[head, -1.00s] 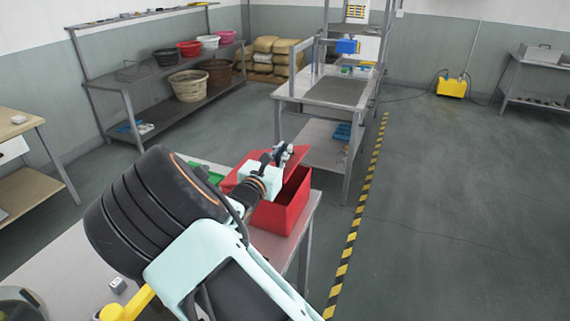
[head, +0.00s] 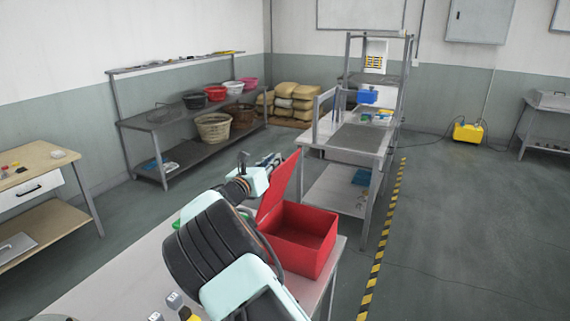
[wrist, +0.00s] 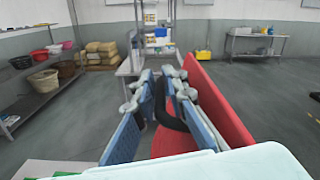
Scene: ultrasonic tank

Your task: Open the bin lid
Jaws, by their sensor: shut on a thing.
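The red bin (head: 318,226) stands on the near table, its dark inside showing from above. Its lid (head: 281,186) is swung up steeply on the left side, well clear of the opening. In the wrist view the lid (wrist: 207,92) is a tilted red panel beside my right finger. My gripper (head: 270,164) is at the left face of the raised lid. In the wrist view my gripper (wrist: 160,88) has its blue-padded fingers on either side of the lid's black curved handle (wrist: 166,112). My arm hides part of the bin's left side.
The near table (head: 125,272) carries small blocks (head: 174,300) at the front. A steel workbench (head: 355,138) stands behind the bin. Shelves with baskets (head: 213,127) are at the back left. The floor right of the striped tape (head: 382,235) is clear.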

